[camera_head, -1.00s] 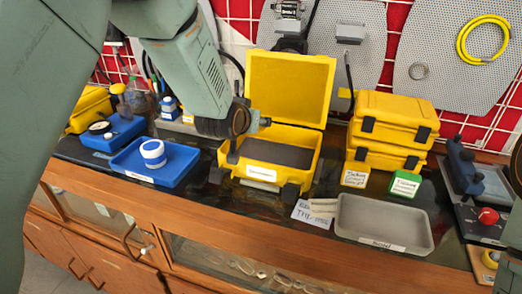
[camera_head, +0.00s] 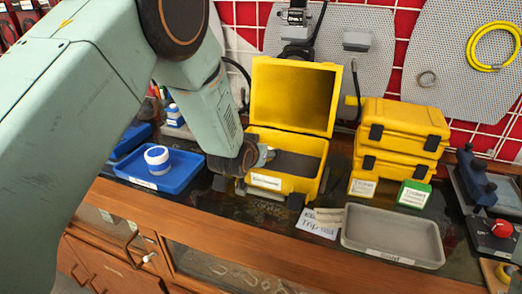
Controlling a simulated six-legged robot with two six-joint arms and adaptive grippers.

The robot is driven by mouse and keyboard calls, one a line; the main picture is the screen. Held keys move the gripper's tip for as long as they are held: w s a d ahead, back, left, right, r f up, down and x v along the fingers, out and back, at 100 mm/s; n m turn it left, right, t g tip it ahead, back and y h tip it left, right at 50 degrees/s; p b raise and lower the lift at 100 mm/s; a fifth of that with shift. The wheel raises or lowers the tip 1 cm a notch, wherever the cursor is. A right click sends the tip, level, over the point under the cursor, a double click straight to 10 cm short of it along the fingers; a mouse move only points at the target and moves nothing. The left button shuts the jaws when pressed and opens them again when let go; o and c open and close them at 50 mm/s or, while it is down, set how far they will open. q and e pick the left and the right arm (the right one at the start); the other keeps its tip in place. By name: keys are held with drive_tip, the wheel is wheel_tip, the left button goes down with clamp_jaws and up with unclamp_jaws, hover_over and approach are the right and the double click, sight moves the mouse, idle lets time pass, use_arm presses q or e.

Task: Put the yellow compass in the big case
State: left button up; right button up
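The big yellow case (camera_head: 253,139) stands open at the back middle of the bench, with its lid raised and a dark floor inside. My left arm comes in from the left, and its gripper (camera_head: 267,154) is at the left part of the case opening. The wrist hides most of the fingers, so I cannot tell whether they are open or hold anything. I cannot clearly make out the yellow compass. A small yellow object (camera_head: 490,272) with a round part is cut off at the lower right; I cannot tell whether it is the compass. My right gripper is not in view.
A blue tray (camera_head: 190,178) holding a blue-white roll (camera_head: 157,158) is left of the case. Stacked yellow cases (camera_head: 405,128), a green-labelled box (camera_head: 414,194) and an empty grey tray (camera_head: 393,235) are to the right. A device with a red knob (camera_head: 502,229) is far right.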

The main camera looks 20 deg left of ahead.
use_arm(q)
drive_tip(key=shift+o, duration=0.5)
drive_tip(key=shift+s+r, duration=0.15)
drive_tip(key=shift+s, duration=0.05)
drive_tip(key=shift+w+d, duration=0.1)
drive_tip(key=shift+w, duration=0.15)
drive_tip(key=p+v, duration=0.1)
drive_tip(key=v, duration=1.1)
drive_tip(key=shift+s+p, duration=0.1)
drive_tip(key=shift+p, duration=0.2)
drive_tip(key=shift+f, duration=0.2)
